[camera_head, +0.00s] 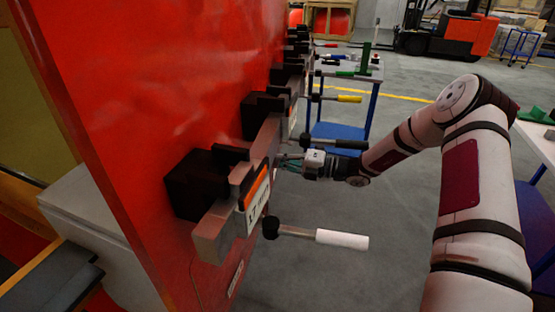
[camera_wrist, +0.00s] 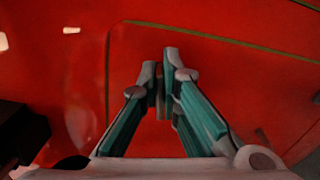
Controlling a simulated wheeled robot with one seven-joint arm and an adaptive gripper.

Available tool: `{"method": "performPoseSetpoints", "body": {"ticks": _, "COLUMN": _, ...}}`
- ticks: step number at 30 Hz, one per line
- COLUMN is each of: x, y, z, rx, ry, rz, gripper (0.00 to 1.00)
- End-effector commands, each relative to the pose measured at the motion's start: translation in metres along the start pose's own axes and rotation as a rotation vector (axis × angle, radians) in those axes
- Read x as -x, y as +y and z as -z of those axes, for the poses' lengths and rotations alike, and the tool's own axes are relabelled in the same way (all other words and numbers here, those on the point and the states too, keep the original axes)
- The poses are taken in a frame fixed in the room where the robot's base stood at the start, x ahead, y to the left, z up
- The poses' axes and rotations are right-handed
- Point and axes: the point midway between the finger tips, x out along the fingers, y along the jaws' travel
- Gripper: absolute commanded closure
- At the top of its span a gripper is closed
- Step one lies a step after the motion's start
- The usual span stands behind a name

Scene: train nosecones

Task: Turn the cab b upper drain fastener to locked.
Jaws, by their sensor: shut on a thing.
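My gripper (camera_head: 283,162) is at the red panel, between the white-handled lever and the black-handled lever in the head view. In the wrist view its teal fingers (camera_wrist: 161,75) are close together at the tips, shut on a thin, dark small part (camera_wrist: 160,92) in front of the red panel. This part appears to be the fastener. The fingers hide most of it, so its turn position and any marking cannot be read. In the head view the part is too small to make out.
The red panel (camera_head: 130,95) carries a row of black brackets (camera_head: 197,184) with metal bars. A white handle (camera_head: 342,239), a black handle (camera_head: 333,143) and a yellow handle (camera_head: 349,98) stick out near my arm. A blue cart (camera_head: 345,131) stands behind; the grey floor between is open.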

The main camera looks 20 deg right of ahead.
Motion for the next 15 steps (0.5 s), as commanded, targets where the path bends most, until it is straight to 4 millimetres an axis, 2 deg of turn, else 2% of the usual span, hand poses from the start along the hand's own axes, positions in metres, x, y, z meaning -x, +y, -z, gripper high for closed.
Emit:
{"method": "performPoseSetpoints", "body": {"ticks": 6, "x": 0.0001, "y": -0.0022, "z": 0.0002, "rx": -0.119, "ry": 0.0, "rz": 0.002, "gripper": 1.0}}
{"method": "performPoseSetpoints", "body": {"ticks": 15, "x": 0.0001, "y": -0.003, "z": 0.0002, "rx": -0.194, "ry": -0.001, "rz": 0.001, "gripper": 1.0}}
